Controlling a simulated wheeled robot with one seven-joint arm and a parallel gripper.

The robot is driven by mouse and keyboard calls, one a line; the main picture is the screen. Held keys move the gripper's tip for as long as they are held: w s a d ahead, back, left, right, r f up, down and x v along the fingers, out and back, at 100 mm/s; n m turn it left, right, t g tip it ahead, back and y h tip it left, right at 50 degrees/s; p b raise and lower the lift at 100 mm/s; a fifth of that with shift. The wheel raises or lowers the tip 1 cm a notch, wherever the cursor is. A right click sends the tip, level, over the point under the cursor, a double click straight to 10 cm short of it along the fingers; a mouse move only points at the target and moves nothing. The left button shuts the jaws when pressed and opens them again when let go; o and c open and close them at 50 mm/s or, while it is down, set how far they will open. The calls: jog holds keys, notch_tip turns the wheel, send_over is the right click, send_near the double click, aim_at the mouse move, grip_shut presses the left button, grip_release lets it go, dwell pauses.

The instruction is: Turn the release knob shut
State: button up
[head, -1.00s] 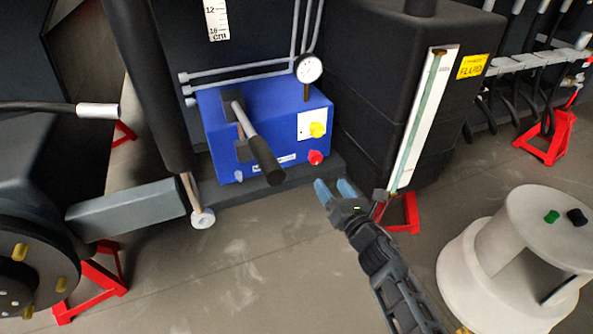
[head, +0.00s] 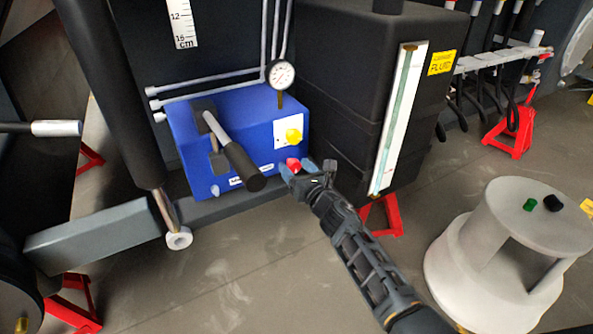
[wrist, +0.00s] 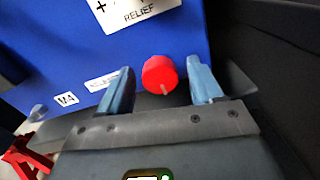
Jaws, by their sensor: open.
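The blue pump box (head: 235,135) stands on the chassis ledge, with a yellow knob (head: 293,136) on a white plate and a red knob (head: 293,164) low on its front face. In the wrist view the red knob (wrist: 160,74) has a light pointer mark at its lower edge and sits below a plate reading "RELIEF". My gripper (head: 300,175) is at the red knob. In the wrist view its blue fingers (wrist: 163,90) are open, one on each side of the knob, with visible gaps. The knob's label is not readable.
A black-gripped pump lever (head: 235,155) sticks out in front of the box, left of my gripper. A dial gauge (head: 281,75) rises from the box top. The black tank (head: 335,90) stands close on the right. A white step stool (head: 480,240) stands on the floor at right.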

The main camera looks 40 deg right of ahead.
jog(key=c, duration=1.1)
jog(key=shift+o, duration=0.2)
